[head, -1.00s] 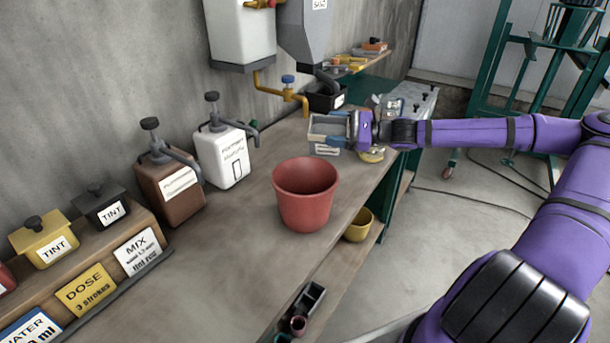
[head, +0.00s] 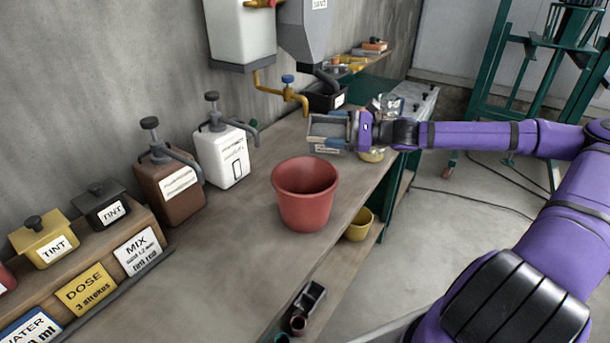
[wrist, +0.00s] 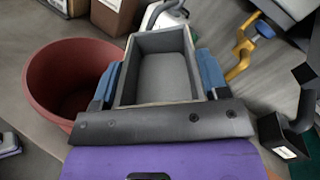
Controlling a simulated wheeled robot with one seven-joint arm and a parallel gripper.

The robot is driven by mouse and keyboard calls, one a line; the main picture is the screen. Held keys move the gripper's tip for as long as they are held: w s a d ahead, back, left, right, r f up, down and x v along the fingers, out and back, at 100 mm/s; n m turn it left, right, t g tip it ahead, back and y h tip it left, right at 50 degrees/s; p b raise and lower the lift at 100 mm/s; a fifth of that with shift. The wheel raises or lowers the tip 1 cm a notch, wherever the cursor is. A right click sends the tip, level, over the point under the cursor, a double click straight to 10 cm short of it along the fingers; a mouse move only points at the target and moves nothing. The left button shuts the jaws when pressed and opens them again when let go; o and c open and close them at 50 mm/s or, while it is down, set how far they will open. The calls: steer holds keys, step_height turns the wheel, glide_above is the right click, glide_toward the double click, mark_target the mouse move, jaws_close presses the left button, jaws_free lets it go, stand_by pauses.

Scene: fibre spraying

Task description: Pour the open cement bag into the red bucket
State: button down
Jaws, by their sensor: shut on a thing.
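The red bucket (head: 304,196) stands upright on the workbench, and what shows of its inside looks empty. It also shows at the left of the wrist view (wrist: 52,82). My gripper (head: 352,130) is shut on an open-topped, box-shaped grey bag (head: 325,141) with a white label, behind and right of the bucket. In the wrist view the blue fingers press on both sides of the grey bag (wrist: 118,78), and smooth grey matter shows inside it. The bag looks about level and apart from the bucket. I cannot read its label.
A white pump jug (head: 222,155) and a brown pump jug (head: 168,187) stand along the wall. A yellow bowl (head: 359,225) sits on the lower shelf.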

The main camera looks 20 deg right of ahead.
steer(key=shift+s+r, duration=0.1)
steer(key=shift+s+a+f+n, duration=0.25)
steer(key=shift+f+n, duration=0.25)
steer(key=shift+n, duration=0.5)
steer(key=shift+s+f+n, duration=0.15)
steer(key=shift+f+n, duration=0.4)
steer(key=shift+n, duration=0.35)
steer(key=shift+s+f+n, duration=0.15)
steer(key=shift+f+n, duration=0.35)
steer(key=shift+n, duration=0.4)
stand_by(0.6)
steer(key=shift+s+a+r+n+p, duration=0.2)
steer(key=shift+n+p, duration=0.1)
steer(key=shift+n, duration=0.5)
steer(key=shift+s+a+r+n, duration=0.15)
steer(key=shift+s+a+n, duration=0.25)
steer(key=shift+s+n, duration=0.45)
stand_by(0.6)
steer(key=shift+s+a+f+n, duration=0.1)
steer(key=shift+a+f+n, duration=0.05)
steer(key=shift+f+n, duration=0.6)
stand_by(0.6)
steer(key=shift+s+r+n+p, duration=0.2)
steer(key=shift+n+p, duration=0.2)
steer(key=shift+n, duration=0.3)
